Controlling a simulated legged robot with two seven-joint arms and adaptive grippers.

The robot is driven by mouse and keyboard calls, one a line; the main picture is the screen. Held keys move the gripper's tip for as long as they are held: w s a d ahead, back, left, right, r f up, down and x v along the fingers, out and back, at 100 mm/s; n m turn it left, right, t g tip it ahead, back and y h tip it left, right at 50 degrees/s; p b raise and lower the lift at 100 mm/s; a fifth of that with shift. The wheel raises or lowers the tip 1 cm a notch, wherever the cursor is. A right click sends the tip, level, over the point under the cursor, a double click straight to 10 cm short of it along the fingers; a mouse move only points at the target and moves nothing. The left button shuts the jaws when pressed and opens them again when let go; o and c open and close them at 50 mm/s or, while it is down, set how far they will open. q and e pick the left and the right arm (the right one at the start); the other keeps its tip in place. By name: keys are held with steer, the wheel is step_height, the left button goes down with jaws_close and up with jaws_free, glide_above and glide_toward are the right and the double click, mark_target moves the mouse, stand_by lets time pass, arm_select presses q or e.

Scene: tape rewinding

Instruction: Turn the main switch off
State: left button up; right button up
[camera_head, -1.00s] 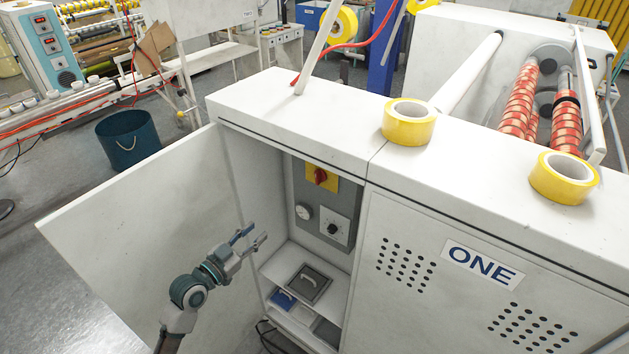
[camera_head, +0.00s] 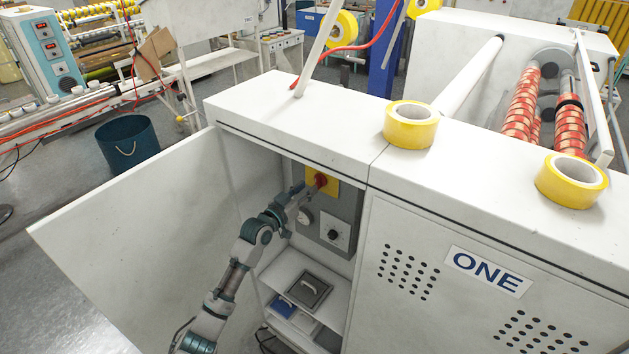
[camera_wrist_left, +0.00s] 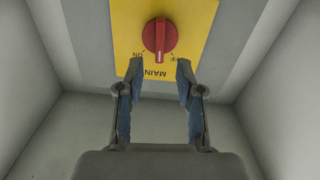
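The main switch is a red rotary knob (camera_head: 321,181) on a yellow plate (camera_head: 331,186) inside the open cabinet. In the left wrist view the knob (camera_wrist_left: 160,38) has its white mark pointing down the picture, between the upside-down words ON and OFF, towards MAIN. My left gripper (camera_head: 304,192) is inside the cabinet, just in front of the plate. In the left wrist view its two fingers (camera_wrist_left: 160,72) are apart, with nothing between them, and their tips are just below the knob. Whether they touch the plate cannot be told. My right gripper is not in view.
The cabinet door (camera_head: 130,240) stands open at left. A gauge (camera_head: 304,216) and a black dial (camera_head: 334,234) sit below the switch. Cabinet walls are close on both sides. Yellow tape rolls (camera_head: 410,136) (camera_head: 571,190) stand on top.

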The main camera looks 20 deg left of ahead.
mark_target(316, 180)
arm_select(q)
steer(key=x, duration=0.5)
steer(key=shift+s, duration=0.1)
jaws_close()
